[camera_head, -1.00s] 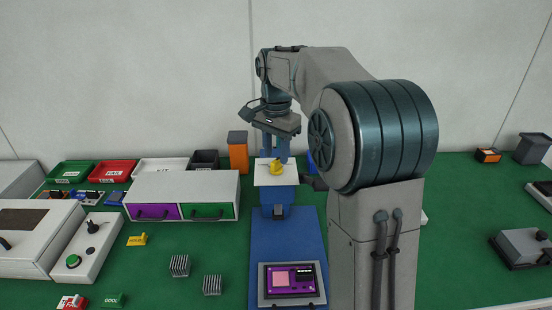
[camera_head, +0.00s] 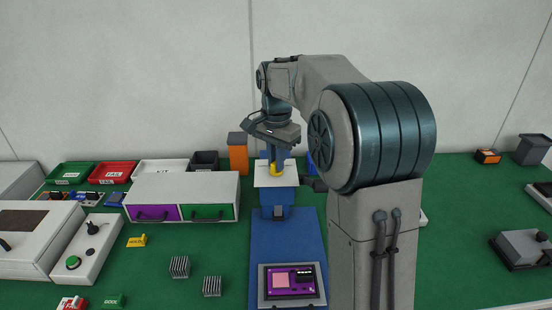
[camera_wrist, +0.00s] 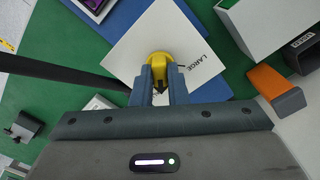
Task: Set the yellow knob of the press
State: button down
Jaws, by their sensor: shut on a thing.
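The yellow knob (camera_head: 275,171) sits on the white top plate (camera_head: 262,181) of the blue press (camera_head: 276,197). In the wrist view the yellow knob (camera_wrist: 160,57) shows between my fingertips, on the white plate (camera_wrist: 128,50) with the word LARGE beside it. My gripper (camera_head: 276,163) points down over the knob, and its blue fingers (camera_wrist: 160,74) are shut on it from both sides. A small black pointer shows at the knob's right side in the wrist view. Part of the knob is hidden by the fingers.
A blue base (camera_head: 283,240) runs toward the front and carries a purple board (camera_head: 291,281) in a grey frame. An orange block (camera_head: 238,156) and a white drawer unit (camera_head: 185,186) stand left of the press. My arm hides the area to the right.

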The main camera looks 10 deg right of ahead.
aim_at(275, 162)
jog(key=n+p, duration=0.1)
jog(key=n, duration=0.3)
jog(key=shift+r, duration=0.15)
jog(key=n+p, duration=0.1)
jog(key=n, duration=0.3)
jog(key=shift+p, duration=0.3)
jog(key=n, duration=0.4)
jog(key=shift+p, duration=0.35)
jog(key=shift+n+p, duration=0.35)
jog(key=shift+n, duration=1.45)
jog(key=c, duration=1.4)
grip_release()
jog(key=shift+c, duration=0.2)
notch_tip(275, 162, up, 14)
jog(key=shift+f, duration=0.2)
